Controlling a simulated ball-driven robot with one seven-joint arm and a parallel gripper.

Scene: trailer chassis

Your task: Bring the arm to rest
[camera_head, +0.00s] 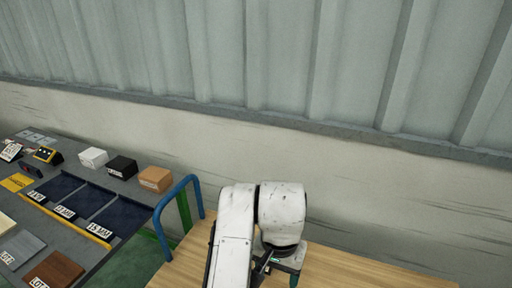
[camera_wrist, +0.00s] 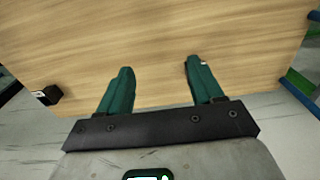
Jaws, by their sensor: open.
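My white arm rises at the bottom middle of the head view, bent over at its top above a light wooden surface. My gripper (camera_wrist: 157,80) shows in the wrist view with two green fingers spread well apart. It is open, and nothing is between the fingers. The wooden board (camera_wrist: 150,40) lies beyond the fingertips. In the head view the gripper is mostly hidden behind my arm, over the wooden top (camera_head: 345,270).
A blue rail (camera_head: 177,190) stands left of the wooden top. A grey bench (camera_head: 130,188) at left holds dark blue bays (camera_head: 87,201), a white box (camera_head: 93,157), a black box (camera_head: 122,166) and a brown box (camera_head: 155,178). A wall (camera_head: 300,160) runs behind. A small black block (camera_wrist: 48,95) sits at the board's edge.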

